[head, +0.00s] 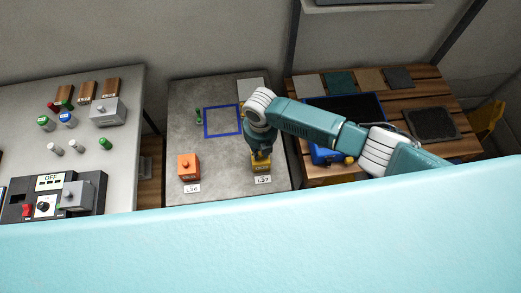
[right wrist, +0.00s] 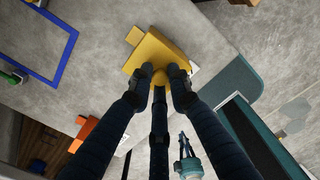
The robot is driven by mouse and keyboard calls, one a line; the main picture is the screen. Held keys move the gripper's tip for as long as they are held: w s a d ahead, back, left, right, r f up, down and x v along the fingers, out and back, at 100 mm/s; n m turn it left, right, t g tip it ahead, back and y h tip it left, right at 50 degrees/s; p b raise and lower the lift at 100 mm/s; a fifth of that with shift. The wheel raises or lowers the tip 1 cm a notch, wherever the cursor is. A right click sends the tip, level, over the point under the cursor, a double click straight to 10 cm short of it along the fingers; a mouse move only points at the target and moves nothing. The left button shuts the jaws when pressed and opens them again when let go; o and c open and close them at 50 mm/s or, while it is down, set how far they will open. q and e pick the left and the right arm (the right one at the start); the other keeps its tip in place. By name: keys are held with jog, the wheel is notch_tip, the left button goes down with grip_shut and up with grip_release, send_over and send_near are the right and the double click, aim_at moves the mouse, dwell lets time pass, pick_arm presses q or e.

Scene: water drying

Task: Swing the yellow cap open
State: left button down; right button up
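The yellow cap (head: 261,167) sits on the grey table above a label reading L37, near the table's front edge. In the right wrist view the yellow cap (right wrist: 158,52) shows as a flat block with a small tab at its left. My right gripper (head: 261,153) is right over it and hides part of it. In the right wrist view the dark fingertips of my right gripper (right wrist: 163,74) lie close together at the cap's near edge, with yellow between them. I cannot tell whether they grip it. My left gripper is not in view.
An orange box (head: 188,167) with a knob stands left of the cap. A blue square frame (head: 222,121) lies further back on the grey table (head: 190,95). A control table (head: 90,160) is at the left. A wooden table (head: 437,92) with dark mats is at the right.

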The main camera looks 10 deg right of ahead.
grip_shut()
jog(key=shift+w, duration=0.15)
